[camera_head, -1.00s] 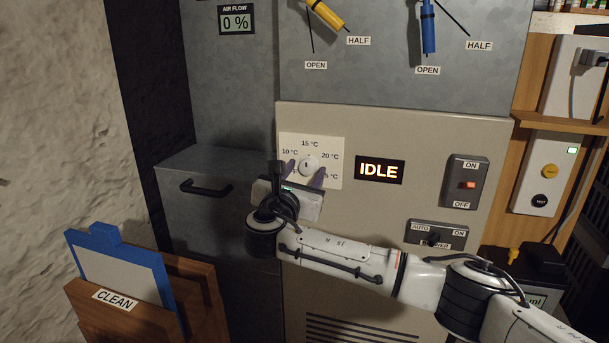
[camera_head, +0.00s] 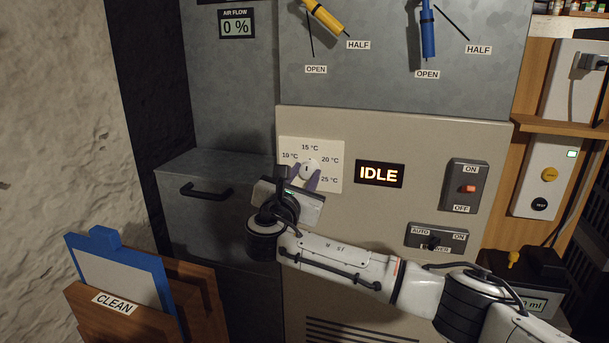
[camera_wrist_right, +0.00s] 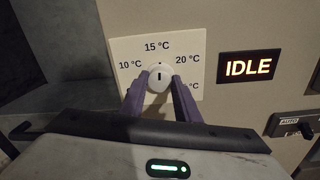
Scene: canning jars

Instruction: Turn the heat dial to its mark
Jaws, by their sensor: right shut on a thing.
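The heat dial (camera_head: 307,169) is a small white round knob on a white plate (camera_head: 333,180) marked 10, 15, 20 and 25 °C. In the right wrist view the dial (camera_wrist_right: 159,72) has a dark pointer line that stands nearly upright, towards the 15 °C label. My right gripper (camera_head: 304,174) has purple fingers, one on each side of the knob, and is shut on it. The fingers also show in the right wrist view (camera_wrist_right: 159,82), and they hide part of the lower labels. My left gripper is not in view.
An IDLE display (camera_head: 379,174) sits right of the dial plate, with an ON/OFF switch (camera_head: 466,186) beyond it and an AUTO/ON switch (camera_head: 437,239) below. A grey drawer box (camera_head: 210,200) juts out at left. A wooden holder (camera_head: 120,315) stands lower left.

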